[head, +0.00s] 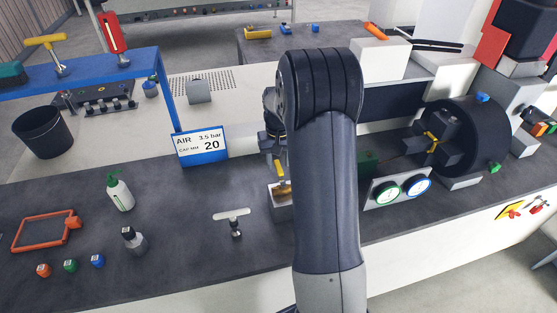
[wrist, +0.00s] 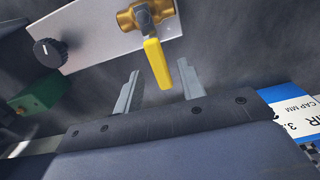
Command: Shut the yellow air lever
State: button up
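The yellow air lever (wrist: 157,63) hangs off a brass valve (wrist: 150,14) in the wrist view, pointing from the valve toward my gripper. In the head view the lever (head: 279,169) and the brass valve (head: 283,188) show just left of my arm, partly hidden by it. My gripper (wrist: 158,70) is open, one grey finger on each side of the lever's free end. Gaps show between lever and fingers, and I see no contact.
The valve sits on a pale block (wrist: 100,30) with a black knob (wrist: 50,52). A green block (wrist: 38,92) is at left. The blue-and-white AIR sign (head: 201,145) stands close by. A T-handled tool (head: 233,218) lies in front, with clear bench around it.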

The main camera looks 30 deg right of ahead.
aim_at(279, 165)
notch_tip(279, 165, up, 11)
jog(key=b, duration=0.1)
dwell(0.5)
jog(key=shift+f, duration=0.2)
notch_tip(279, 165, down, 11)
jog(key=shift+a+r+p, duration=0.1)
jog(key=shift+r+p, duration=0.05)
jog(key=shift+p, duration=0.35)
jog(key=shift+r, duration=0.15)
jog(key=shift+f, duration=0.2)
jog(key=shift+a+n, duration=0.4)
jog(key=shift+n, duration=0.6)
dwell(0.5)
jog(key=shift+a+r, duration=0.1)
jog(key=shift+a, duration=0.05)
dwell(0.3)
